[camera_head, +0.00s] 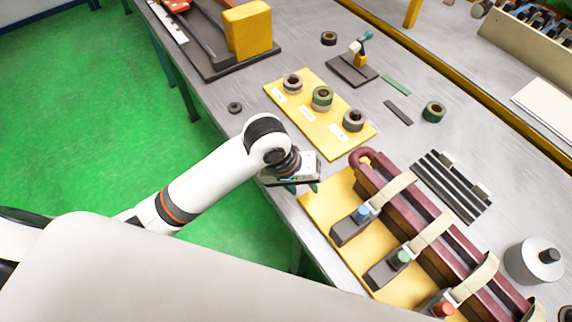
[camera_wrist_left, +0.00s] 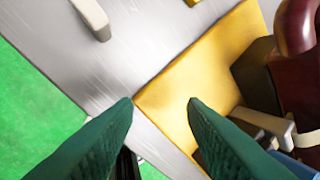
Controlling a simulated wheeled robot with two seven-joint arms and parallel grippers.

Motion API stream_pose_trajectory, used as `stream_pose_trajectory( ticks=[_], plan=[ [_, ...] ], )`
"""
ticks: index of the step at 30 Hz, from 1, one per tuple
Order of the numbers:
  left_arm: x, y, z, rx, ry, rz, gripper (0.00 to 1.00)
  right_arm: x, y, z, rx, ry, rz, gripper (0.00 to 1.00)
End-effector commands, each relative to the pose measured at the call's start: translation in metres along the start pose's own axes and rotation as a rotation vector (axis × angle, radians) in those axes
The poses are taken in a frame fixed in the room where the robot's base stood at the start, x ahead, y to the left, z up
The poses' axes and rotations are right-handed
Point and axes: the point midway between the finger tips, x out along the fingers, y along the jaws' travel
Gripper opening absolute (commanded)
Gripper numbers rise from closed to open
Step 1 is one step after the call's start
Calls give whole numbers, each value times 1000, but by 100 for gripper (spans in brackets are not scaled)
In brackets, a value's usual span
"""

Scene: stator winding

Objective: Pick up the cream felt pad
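A small cream block-shaped piece (camera_wrist_left: 92,18), which looks like the felt pad, lies on the grey metal table at the top left of the left wrist view. I cannot make it out in the head view, where my left arm may cover it. My left gripper (camera_wrist_left: 161,102) has its two green fingers apart with nothing between them. In the left wrist view the pad lies beyond the fingertips, apart from them. In the head view my left gripper (camera_head: 303,187) is over the table's near edge. My right gripper is not in view.
A yellow board (camera_head: 322,205) bears a dark red coil (camera_head: 410,205) with cream straps and clamps, close right of my left gripper. Another yellow board (camera_head: 290,110) with several rings lies behind. Green floor (camera_head: 90,110) shows left of the table.

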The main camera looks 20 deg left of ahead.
Motion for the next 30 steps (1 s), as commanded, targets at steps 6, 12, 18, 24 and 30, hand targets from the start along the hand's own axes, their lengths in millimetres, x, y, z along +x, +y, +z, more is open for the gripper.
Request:
stream_pose_trajectory(
  ticks=[6,12,18,24,30],
  plan=[
    [-34,0,43,-274,24,175,38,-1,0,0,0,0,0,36],
    [-65,12,70,-508,-6,308,38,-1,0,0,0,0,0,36],
    [-72,20,78,-610,-23,358,38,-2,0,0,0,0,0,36],
    [-42,31,76,-617,-23,362,38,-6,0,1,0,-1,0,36],
    [-17,39,75,-615,-25,358,38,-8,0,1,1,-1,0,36]
  ],
)
